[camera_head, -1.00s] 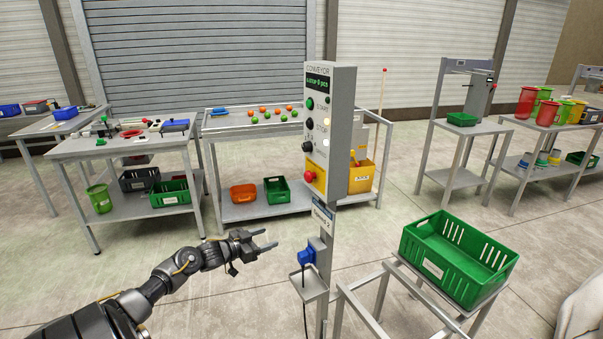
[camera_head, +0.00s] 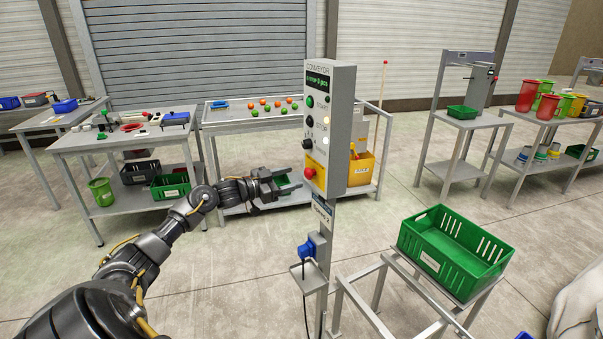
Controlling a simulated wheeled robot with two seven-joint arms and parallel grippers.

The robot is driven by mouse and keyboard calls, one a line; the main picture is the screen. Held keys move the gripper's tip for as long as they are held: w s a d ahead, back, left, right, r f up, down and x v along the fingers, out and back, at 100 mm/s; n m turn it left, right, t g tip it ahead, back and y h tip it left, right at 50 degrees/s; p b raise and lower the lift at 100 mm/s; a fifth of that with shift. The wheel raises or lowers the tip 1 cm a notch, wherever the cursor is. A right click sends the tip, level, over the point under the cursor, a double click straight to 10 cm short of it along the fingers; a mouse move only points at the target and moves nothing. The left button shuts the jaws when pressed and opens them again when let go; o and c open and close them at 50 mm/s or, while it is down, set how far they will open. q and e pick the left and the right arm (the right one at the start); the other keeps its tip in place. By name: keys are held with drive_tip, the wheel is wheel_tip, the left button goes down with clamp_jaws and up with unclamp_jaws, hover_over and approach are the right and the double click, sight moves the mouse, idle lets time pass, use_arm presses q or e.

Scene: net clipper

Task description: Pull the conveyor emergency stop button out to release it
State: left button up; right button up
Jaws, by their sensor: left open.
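The grey conveyor control box (camera_head: 338,130) stands on a post in the middle of the head view. Its red emergency stop button (camera_head: 310,173) sits on a yellow plate low on the front face. My left gripper (camera_head: 297,180) is open just left of the button, at about its height in the picture, with its fingers pointing right. I see nothing between the fingers, and I cannot tell whether a fingertip touches the button. My right gripper is not in view.
A blue socket (camera_head: 306,250) and a small tray (camera_head: 309,277) are fixed to the post below. A green crate (camera_head: 455,252) rests on a metal frame at the right. Worktables with bins and parts stand behind.

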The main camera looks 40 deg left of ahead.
sight(306, 174)
use_arm(q)
drive_tip(key=shift+p+x, duration=0.5)
drive_tip(key=shift+x, duration=1.9)
clamp_jaws()
drive_tip(key=shift+v, duration=0.8)
drive_tip(key=shift+w+d, duration=0.1)
drive_tip(key=shift+d, duration=0.05)
drive_tip(key=shift+c, duration=0.9)
unclamp_jaws()
drive_tip(key=shift+o, duration=0.9)
